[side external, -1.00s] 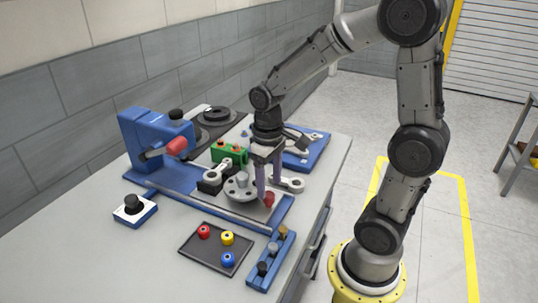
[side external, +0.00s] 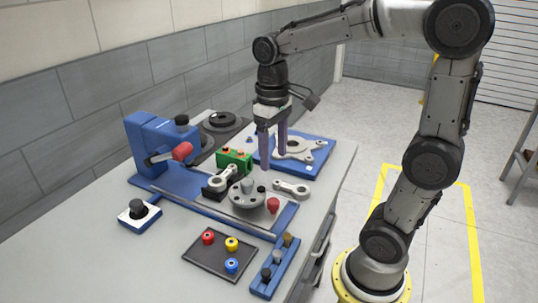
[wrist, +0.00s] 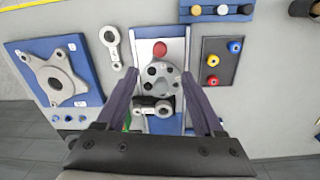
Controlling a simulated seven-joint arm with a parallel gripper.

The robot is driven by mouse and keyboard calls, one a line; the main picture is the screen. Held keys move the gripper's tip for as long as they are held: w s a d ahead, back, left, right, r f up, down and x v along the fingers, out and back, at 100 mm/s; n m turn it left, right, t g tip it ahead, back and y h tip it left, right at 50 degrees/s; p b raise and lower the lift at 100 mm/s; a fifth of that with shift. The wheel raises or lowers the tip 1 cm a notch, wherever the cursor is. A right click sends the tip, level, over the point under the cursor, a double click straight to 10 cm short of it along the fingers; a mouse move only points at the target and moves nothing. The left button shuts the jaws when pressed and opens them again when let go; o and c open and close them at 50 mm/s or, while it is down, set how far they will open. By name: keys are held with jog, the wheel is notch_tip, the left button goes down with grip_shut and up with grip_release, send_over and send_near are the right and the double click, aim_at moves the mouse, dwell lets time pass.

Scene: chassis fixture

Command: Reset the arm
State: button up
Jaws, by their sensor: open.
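My gripper (side external: 272,144) is open and empty, raised above the blue chassis fixture (side external: 168,192). In the wrist view its two purple fingers (wrist: 162,100) stand wide apart on either side of the fixture's round grey disc (wrist: 160,75). The disc also shows in the side view (side external: 247,194), below my gripper. Nothing is between the fingertips. A red knob (side external: 273,205) stands beside the disc on the fixture and also shows in the wrist view (wrist: 160,49).
A dark tray (side external: 200,262) with red, yellow and blue rings lies near the front. A blue rack (side external: 262,285) stands beside it. A blue plate with a grey bracket (side external: 297,147) lies behind the gripper. A loose grey link (side external: 291,188) lies right of the disc.

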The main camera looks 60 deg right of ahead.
jog(key=s+a+n+t, duration=0.1)
jog(key=s+a+t, duration=0.4)
jog(key=s, duration=0.5)
jog(key=shift+s+a+n+t, duration=0.15)
jog(key=shift+a+n+t, duration=0.15)
jog(key=shift+n, duration=0.1)
dwell(0.7)
